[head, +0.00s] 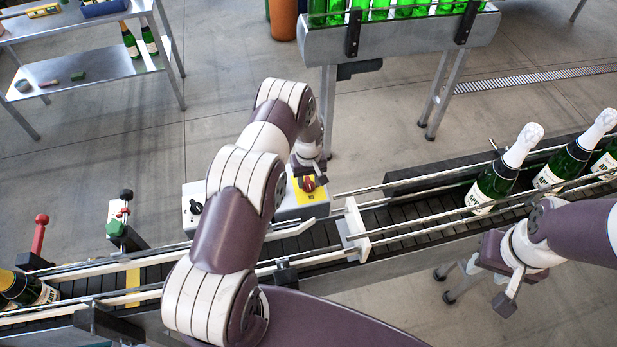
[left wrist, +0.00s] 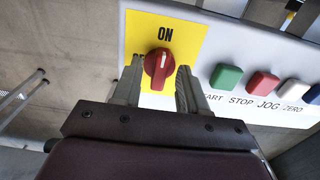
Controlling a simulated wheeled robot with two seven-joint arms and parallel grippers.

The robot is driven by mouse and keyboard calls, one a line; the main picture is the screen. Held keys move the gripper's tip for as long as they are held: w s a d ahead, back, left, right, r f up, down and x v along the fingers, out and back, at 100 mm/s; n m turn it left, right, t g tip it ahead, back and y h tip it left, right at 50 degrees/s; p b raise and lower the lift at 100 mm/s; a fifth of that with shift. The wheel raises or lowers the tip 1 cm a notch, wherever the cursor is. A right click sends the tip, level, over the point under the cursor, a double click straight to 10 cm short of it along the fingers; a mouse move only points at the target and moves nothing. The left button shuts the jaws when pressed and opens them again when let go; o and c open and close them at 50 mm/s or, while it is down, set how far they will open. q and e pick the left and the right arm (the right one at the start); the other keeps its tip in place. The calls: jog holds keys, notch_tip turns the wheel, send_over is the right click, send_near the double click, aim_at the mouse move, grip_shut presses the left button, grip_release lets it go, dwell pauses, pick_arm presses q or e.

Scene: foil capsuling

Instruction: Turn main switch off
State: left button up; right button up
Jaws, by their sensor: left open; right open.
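The main switch is a red rotary knob (left wrist: 158,64) on a yellow plate (left wrist: 190,28) marked "ON" at the top. Its white mark points roughly up towards "ON". A second label left of the knob is mostly hidden by a finger. My left gripper (left wrist: 160,78) is open, with one finger on each side of the knob; I cannot tell whether they touch it. In the head view the knob (head: 309,184) shows just below my left gripper (head: 307,174), on the control box (head: 283,211). My right gripper (head: 507,290) is open and empty in front of the conveyor at the right.
Green, red, white and blue buttons (left wrist: 262,84) sit right of the switch, and a black knob (head: 196,207) is at the box's left. The conveyor (head: 405,222) with its rails runs past the box. Foil-topped bottles (head: 497,180) stand on it at the right.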

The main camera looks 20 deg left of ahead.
pick_arm(q)
jog(key=shift+w+a+f, duration=0.1)
jog(key=shift+w+a, duration=0.05)
jog(key=shift+w, duration=0.05)
grip_shut()
